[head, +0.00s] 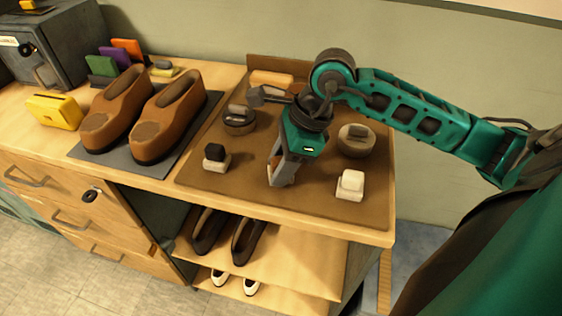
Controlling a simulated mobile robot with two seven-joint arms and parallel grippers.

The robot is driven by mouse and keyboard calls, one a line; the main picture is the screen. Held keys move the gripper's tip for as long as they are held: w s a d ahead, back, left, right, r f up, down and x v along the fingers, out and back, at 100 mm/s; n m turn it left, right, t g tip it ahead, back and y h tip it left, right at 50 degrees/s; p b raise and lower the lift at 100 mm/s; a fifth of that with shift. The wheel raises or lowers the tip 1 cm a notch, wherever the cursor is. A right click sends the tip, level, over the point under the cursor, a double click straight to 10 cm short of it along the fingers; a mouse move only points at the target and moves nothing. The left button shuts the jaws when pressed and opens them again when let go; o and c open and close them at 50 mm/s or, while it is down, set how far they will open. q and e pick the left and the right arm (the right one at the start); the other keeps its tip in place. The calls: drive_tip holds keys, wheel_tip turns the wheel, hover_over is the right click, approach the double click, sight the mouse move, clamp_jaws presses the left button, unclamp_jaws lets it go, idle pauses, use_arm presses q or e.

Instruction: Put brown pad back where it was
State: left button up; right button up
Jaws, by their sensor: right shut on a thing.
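My right gripper (281,178) points down over the brown mat (310,205) on the counter top. I cannot single out the brown pad for certain. A brownish-grey pad sits on a round tin (357,149) right of the gripper. A greyish pad (238,109) sits on a dark round tin (239,124) to the left. A black pad (215,151) and a white pad (351,179) sit on small light blocks nearer the front. My left gripper is not in view.
A wooden-backed brush (271,78) lies at the mat's back edge. Brown shoes (166,117) stand on a grey mat (205,124) to the left, with a yellow box (54,111) beyond. Dark shoes (249,238) stand on the shelf below. The mat's front middle is clear.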

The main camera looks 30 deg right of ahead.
drive_tip(key=shift+f, duration=0.1)
drive_tip(key=o, duration=0.9)
drive_tip(key=shift+o, duration=0.2)
drive_tip(key=shift+r, duration=0.3)
drive_tip(key=v, duration=1.1)
drive_tip(key=shift+d+r, duration=0.2)
drive_tip(key=shift+r, duration=0.15)
drive_tip(key=shift+s, duration=0.15)
